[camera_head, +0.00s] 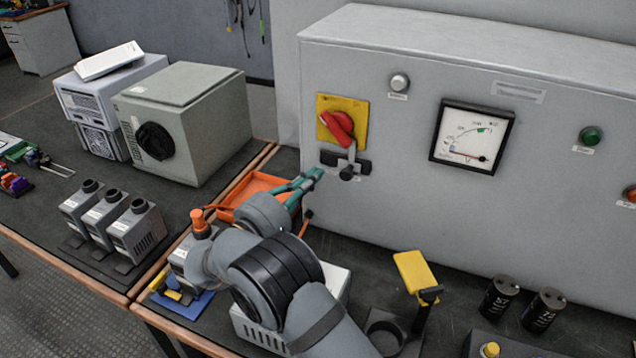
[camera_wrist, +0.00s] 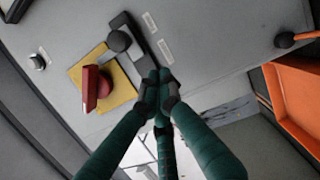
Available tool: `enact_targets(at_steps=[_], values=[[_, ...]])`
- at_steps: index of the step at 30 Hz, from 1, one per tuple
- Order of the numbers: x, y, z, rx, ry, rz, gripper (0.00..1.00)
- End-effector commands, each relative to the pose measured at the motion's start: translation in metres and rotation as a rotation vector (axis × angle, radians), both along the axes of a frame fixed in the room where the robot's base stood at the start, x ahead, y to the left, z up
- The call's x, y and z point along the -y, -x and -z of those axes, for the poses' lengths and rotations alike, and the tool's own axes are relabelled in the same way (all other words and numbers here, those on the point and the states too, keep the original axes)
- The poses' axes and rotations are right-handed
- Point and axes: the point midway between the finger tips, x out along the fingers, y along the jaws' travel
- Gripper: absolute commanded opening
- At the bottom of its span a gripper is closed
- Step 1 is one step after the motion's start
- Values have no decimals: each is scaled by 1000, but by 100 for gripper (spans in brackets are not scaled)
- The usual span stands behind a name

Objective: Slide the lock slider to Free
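The lock slider is a dark bar (camera_head: 345,161) with a round black knob (camera_head: 347,173), on the grey cabinet under a yellow plate (camera_head: 356,105) with a red rotary handle (camera_head: 338,127). The wrist view shows the knob (camera_wrist: 119,40) and the bar (camera_wrist: 133,33), with two small unreadable labels (camera_wrist: 165,52) beside it. My gripper (camera_head: 316,174) has teal fingers and is left of the knob in the head view. In the wrist view my gripper's tips (camera_wrist: 160,80) meet near one end of the bar, apart from the knob, with nothing seen between them. Contact with the bar is unclear.
A panel meter (camera_head: 473,136) and a green lamp (camera_head: 592,135) are to the right on the cabinet. A yellow-topped handle (camera_head: 416,271) stands on the bench.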

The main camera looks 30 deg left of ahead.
Motion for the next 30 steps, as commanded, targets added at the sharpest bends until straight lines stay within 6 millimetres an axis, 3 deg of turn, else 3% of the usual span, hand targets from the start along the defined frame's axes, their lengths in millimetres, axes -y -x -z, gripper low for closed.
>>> enact_targets(at_steps=[1, 3, 12, 18, 30], values=[[-3, 18, 1, -1, 0, -8, 0], [-3, 35, 2, 0, 3, -9, 0], [-5, 86, 3, 0, 3, -8, 0], [-6, 99, 4, 0, 2, -8, 0], [-5, 98, 3, 0, 3, -7, 0]])
